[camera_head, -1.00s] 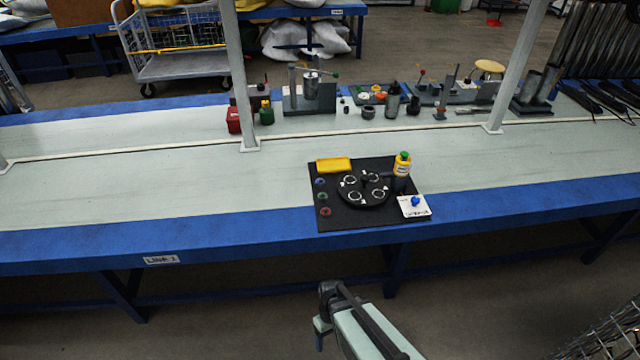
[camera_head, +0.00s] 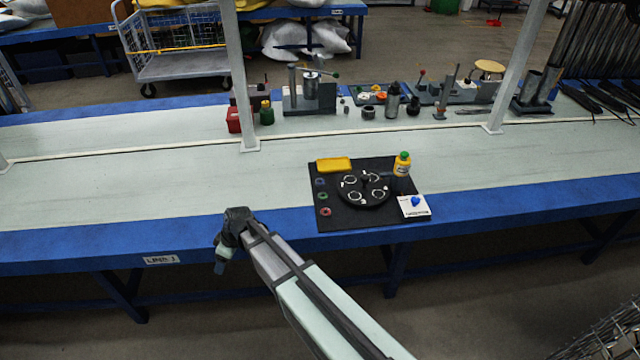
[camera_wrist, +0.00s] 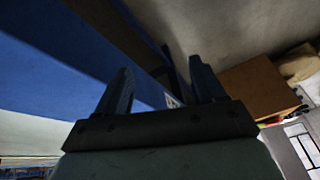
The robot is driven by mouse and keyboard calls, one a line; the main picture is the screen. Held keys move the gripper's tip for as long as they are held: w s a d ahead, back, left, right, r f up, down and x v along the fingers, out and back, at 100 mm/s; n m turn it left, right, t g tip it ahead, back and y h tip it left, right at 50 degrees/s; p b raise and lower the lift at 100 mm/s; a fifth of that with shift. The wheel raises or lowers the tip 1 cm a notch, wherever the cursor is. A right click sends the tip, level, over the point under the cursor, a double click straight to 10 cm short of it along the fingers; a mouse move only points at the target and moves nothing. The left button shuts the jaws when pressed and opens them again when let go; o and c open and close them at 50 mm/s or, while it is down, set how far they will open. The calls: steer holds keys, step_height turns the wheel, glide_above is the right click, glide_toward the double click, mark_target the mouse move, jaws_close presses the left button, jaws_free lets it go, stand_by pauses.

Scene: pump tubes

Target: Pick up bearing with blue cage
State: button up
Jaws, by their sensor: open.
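Three small ring-shaped bearings lie in a column on the left side of a black mat (camera_head: 345,218). The blue one (camera_head: 320,182) is at the top, a green one (camera_head: 322,196) in the middle, a red one (camera_head: 325,211) at the bottom. My gripper (camera_head: 220,268) is at the bench's front edge, left of the mat and apart from the bearings. In the wrist view my gripper (camera_wrist: 158,88) has its two fingers spread with nothing between them. The bearings do not show in the wrist view.
On the mat are a round black fixture (camera_head: 364,203) with white rings, a yellow block (camera_head: 333,164), a bottle with a green cap (camera_head: 402,164) and a white card (camera_head: 413,206) with a blue item. The bench left of the mat is clear. A post (camera_head: 240,80) rises behind.

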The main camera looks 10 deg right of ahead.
step_height(320, 180, up, 3)
steer(key=w+a, duration=0.2)
step_height(320, 180, up, 12)
steer(key=m+h, duration=0.4)
steer(key=m, duration=3.1)
glide_above(319, 181)
step_height(319, 181, down, 14)
steer(key=shift+d+r, duration=0.1)
steer(key=shift+r, duration=0.1)
steer(key=shift+c, duration=0.3)
steer(key=c, duration=1.1)
